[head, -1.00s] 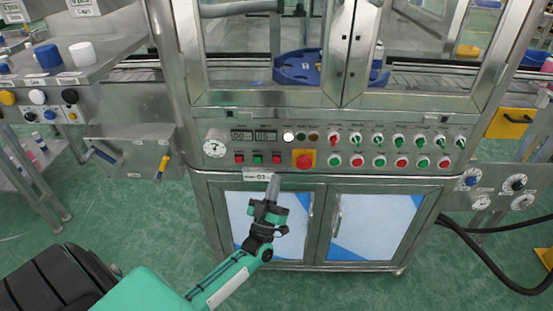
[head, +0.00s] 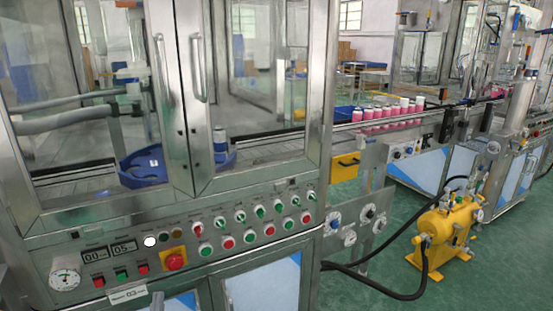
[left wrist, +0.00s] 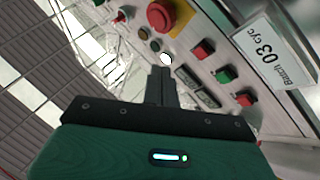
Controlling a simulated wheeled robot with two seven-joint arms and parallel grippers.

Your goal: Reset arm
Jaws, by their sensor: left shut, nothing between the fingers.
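My left gripper (left wrist: 161,72) shows in the left wrist view, with its two dark fingers shut together and empty. Its tips point at the control panel (left wrist: 190,63), close below the lit white button (left wrist: 166,59) in the picture; I cannot tell whether they touch anything. In the head view I cannot make out either gripper. There the panel (head: 215,258) runs along the front of the machine, with the white button (head: 150,240) lit and the red emergency knob (head: 174,259) on its yellow plate.
Glass doors (head: 250,80) above the panel are closed, with a blue round carrier (head: 143,168) behind them. To the right, pink bottles (head: 385,112) stand on a conveyor. A yellow pump (head: 443,235) with black hoses stands on the green floor (head: 375,295).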

